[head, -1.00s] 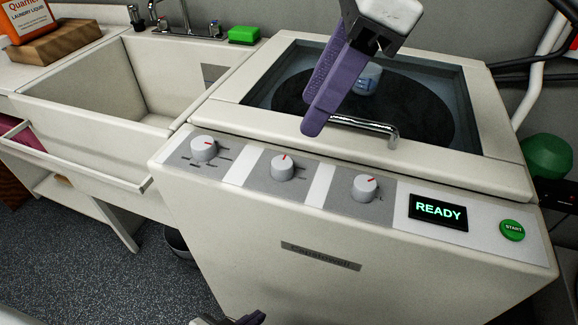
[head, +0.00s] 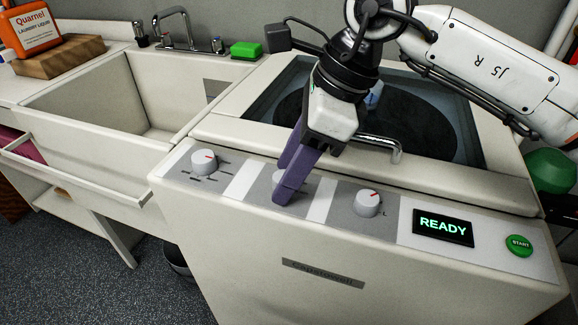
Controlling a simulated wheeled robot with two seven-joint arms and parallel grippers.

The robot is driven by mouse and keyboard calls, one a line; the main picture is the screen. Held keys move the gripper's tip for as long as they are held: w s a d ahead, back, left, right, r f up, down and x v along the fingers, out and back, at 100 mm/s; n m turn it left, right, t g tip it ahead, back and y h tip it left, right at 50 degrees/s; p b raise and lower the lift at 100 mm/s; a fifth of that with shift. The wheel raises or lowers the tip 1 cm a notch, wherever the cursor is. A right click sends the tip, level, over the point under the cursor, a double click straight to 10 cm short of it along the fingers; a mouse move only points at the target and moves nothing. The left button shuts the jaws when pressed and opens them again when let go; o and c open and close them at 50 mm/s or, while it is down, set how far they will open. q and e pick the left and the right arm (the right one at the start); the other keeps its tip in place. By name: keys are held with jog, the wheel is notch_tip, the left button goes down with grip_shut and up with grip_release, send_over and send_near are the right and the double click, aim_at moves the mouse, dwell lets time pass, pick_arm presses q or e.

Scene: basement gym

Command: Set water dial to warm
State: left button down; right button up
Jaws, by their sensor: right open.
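The washer's sloped front panel (head: 333,200) carries three round white dials with red pointer marks. The middle dial (head: 279,177) is mostly hidden behind my right gripper (head: 285,180). That gripper's purple fingers are apart, pointing down at the middle dial, one in front of it; contact cannot be told. The dial labels are too small to read. My left gripper is out of view.
A glass lid with a metal handle (head: 380,145) lies behind the panel. A READY display (head: 443,227) and green start button (head: 519,245) are at right. A sink (head: 95,105) with a faucet (head: 175,25) and green sponge (head: 246,49) is at left.

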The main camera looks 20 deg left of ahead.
jog(key=c, duration=1.1)
jog(key=shift+o, duration=0.2)
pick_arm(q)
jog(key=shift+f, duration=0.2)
